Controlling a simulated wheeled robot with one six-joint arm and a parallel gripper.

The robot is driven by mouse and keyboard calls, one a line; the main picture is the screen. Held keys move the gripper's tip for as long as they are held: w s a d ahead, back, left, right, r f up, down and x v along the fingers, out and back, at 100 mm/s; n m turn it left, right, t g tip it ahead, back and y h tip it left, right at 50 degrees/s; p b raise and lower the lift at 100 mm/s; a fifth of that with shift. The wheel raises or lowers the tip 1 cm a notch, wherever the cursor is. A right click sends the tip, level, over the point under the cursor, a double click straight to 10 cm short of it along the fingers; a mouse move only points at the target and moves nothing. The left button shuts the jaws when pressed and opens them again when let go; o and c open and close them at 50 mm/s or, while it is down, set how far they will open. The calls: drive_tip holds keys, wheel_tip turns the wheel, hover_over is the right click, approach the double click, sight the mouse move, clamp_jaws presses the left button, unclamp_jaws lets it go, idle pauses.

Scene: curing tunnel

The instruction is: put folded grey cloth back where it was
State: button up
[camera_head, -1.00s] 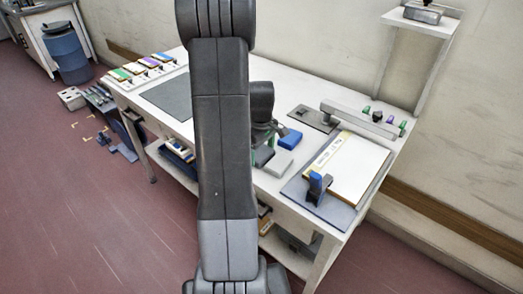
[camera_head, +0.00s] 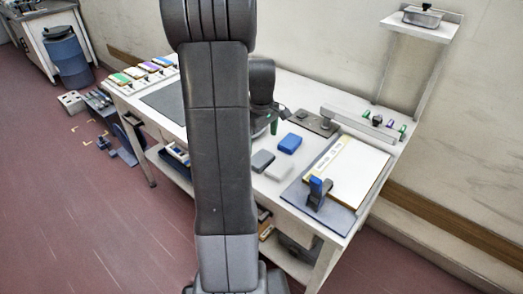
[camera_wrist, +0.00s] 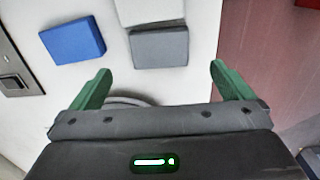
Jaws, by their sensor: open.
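The folded grey cloth (camera_head: 262,161) appears as a small darker grey pad lying flat on the white table. A paler, whitish pad (camera_head: 279,169) is beside it on the right, and a blue pad (camera_head: 290,143) lies a little behind. In the wrist view the grey cloth (camera_wrist: 159,47) lies beyond my green fingertips, with the pale pad against or very near its far edge and the blue pad (camera_wrist: 73,41) to its left. My gripper (camera_wrist: 160,72) is open and empty, apart from the cloth. In the head view, my arm hides much of it.
A clipboard-like board with a paper sheet (camera_head: 352,172) and a blue-handled clamp (camera_head: 318,190) fill the table's right end. A dark metal plate (camera_head: 316,123) lies behind the blue pad. A dark grey mat (camera_head: 165,100) is at the left. A shelf (camera_head: 425,24) stands at back right.

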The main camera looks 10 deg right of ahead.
drive_tip(key=shift+r, duration=2.3)
